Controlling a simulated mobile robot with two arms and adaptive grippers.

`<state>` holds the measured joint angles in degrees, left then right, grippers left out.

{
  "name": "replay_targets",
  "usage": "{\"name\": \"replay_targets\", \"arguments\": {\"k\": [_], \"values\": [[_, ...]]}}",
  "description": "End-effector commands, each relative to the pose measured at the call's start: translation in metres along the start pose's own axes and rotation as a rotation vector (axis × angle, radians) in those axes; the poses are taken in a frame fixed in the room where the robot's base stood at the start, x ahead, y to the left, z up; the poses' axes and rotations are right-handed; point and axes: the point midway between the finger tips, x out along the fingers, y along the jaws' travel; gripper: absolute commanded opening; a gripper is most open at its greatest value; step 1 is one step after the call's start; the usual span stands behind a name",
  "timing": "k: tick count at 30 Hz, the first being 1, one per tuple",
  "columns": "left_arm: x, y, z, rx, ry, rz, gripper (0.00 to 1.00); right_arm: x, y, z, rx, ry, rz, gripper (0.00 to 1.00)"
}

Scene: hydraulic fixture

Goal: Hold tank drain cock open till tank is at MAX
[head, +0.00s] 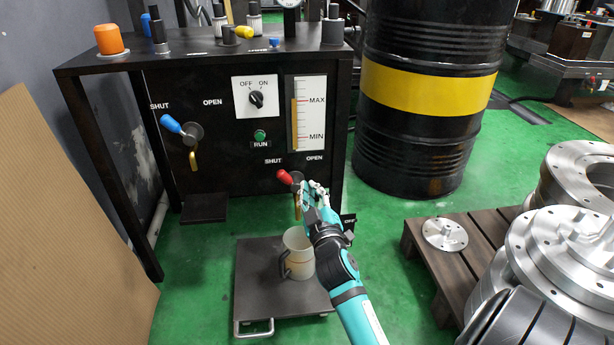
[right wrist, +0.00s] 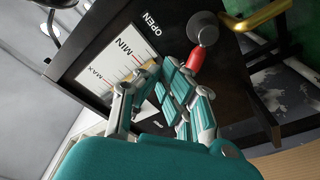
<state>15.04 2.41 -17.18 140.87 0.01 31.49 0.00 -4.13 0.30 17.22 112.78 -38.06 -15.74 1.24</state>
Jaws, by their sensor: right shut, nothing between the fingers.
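The red-handled cock (head: 285,177) sits low on the black panel under the sight gauge (head: 309,115). Its handle points left, toward the SHUT label. A brass spout (head: 298,209) hangs below it. The gauge's yellow column stands close to the MAX mark. My right gripper (head: 312,187) is just right of the red handle, shut and empty. In the right wrist view, the shut fingers (right wrist: 160,68) are beside the red handle (right wrist: 196,59); whether they touch it I cannot tell. A pale jug (head: 298,255) stands below the spout. My left gripper is not in view.
A blue-handled cock (head: 172,124) is on the panel's left. An OFF/ON switch (head: 256,98) and green RUN button (head: 260,135) are in the middle. The jug's dark platform (head: 257,292) is on the floor. A black drum (head: 420,140) and pallet (head: 450,262) stand right.

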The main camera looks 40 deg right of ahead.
Motion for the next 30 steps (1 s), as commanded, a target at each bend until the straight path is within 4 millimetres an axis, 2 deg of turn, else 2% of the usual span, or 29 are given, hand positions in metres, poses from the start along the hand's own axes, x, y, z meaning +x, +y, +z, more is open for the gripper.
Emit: {"name": "replay_targets", "arguments": {"k": [3, 9, 26, 28, 30], "values": [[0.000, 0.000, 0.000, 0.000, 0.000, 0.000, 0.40, -0.019, 0.000, 0.000, 0.002, -0.002, 0.000, 0.00], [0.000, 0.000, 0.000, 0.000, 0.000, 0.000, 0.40, -0.033, 0.001, -0.001, 0.001, 0.002, 0.001, 0.00], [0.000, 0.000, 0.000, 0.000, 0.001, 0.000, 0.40, -0.034, 0.001, -0.002, 0.000, 0.003, 0.001, 0.00], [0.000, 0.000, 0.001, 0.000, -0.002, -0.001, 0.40, -0.034, 0.000, -0.005, 0.003, 0.012, -0.002, 0.00], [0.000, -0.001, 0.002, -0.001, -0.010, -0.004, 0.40, -0.035, -0.001, -0.018, 0.016, 0.047, -0.013, 0.00]]}}
